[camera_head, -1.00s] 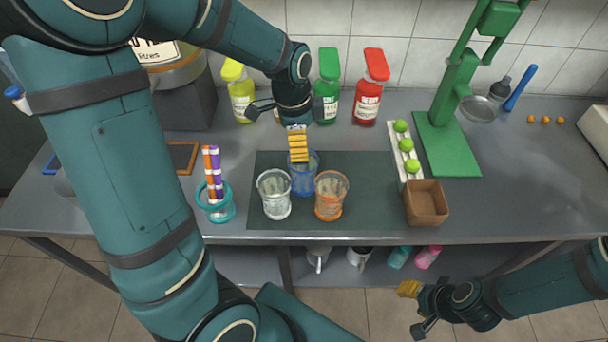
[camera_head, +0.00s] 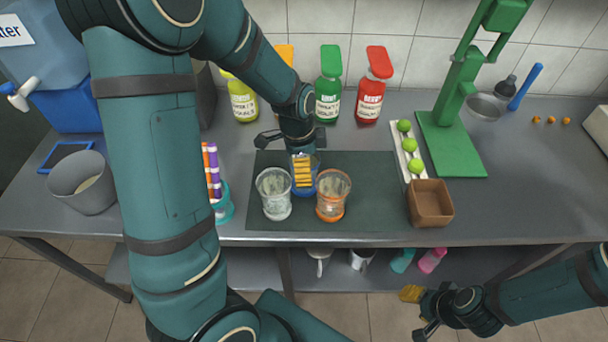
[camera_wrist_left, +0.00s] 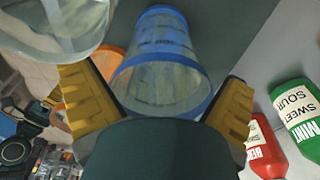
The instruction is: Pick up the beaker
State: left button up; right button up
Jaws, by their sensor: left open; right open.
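Three beakers stand on a dark mat (camera_head: 375,205): a clear one (camera_head: 274,194) on the left, a blue-rimmed one (camera_head: 304,191) in the middle and slightly behind, and an orange one (camera_head: 332,196) on the right. My left gripper (camera_head: 302,168) is low at the blue beaker and hides part of it. In the left wrist view, its open yellow fingers stand on either side of the blue beaker (camera_wrist_left: 162,62); firm contact cannot be told. The clear beaker (camera_wrist_left: 58,24) is close beside one finger. My right gripper (camera_head: 412,294) is open and empty, in front of the table.
Sauce bottles (camera_head: 328,85) stand behind my left gripper. A tray of green limes (camera_head: 409,145), a brown box (camera_head: 430,204) and the green press (camera_head: 452,140) are to the right. A tube holder (camera_head: 222,205) and grey bucket (camera_head: 82,182) are left. The table's right side has free room.

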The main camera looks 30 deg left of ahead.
pick_arm(q)
jog(key=c, duration=1)
